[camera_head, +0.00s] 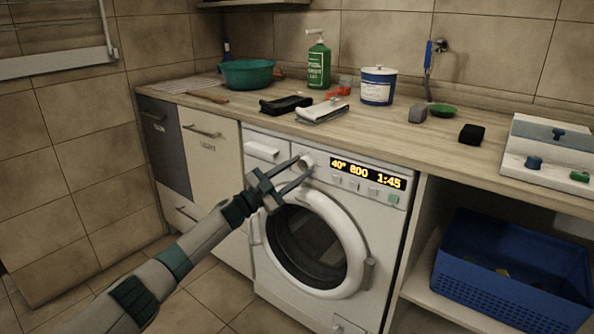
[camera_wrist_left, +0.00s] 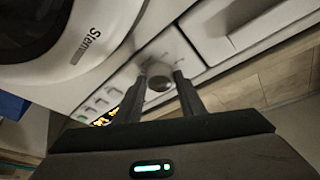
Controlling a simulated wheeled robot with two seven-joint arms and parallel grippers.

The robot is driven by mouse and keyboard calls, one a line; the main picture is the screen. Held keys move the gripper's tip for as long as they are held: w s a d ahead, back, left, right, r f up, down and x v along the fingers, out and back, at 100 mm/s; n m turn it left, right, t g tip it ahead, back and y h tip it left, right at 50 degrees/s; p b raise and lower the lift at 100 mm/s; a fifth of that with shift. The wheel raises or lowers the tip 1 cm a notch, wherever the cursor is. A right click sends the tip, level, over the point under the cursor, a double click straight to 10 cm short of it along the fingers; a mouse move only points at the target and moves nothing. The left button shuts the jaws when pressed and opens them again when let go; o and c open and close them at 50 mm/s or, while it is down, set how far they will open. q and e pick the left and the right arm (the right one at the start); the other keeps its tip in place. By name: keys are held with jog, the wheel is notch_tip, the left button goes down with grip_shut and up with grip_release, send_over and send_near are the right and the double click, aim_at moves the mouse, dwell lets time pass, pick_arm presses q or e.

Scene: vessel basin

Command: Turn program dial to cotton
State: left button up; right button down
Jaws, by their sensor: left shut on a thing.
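The washing machine (camera_head: 386,218) is white and stands under the counter. Its program dial (camera_head: 306,162) is a pale round knob left of the lit display (camera_head: 367,174), which reads 40°, 800 and 1:45. My left gripper (camera_head: 304,168) is shut on the dial, with one finger on each side. In the left wrist view, the dial (camera_wrist_left: 160,83) shows between the two fingertips (camera_wrist_left: 160,76). The markings around the dial are too small to read, so I cannot tell which program it points to. My right gripper is not in view.
The round door (camera_head: 349,243) is closed below the panel. Buttons (camera_head: 356,185) sit under the display, right of the dial. The detergent drawer (camera_head: 264,150) is left of it. A blue basket (camera_head: 505,292) stands on the right shelf.

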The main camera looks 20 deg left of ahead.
pick_arm(q)
jog(key=o, duration=1)
jog(key=p+v, duration=0.1)
jog(key=v, duration=1.6)
jog(key=shift+s, duration=0.2)
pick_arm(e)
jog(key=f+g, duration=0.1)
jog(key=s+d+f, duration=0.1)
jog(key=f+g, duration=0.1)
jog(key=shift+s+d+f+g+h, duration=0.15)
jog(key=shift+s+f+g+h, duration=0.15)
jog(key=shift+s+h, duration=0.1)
pick_arm(q)
jog(key=shift+f, duration=0.1)
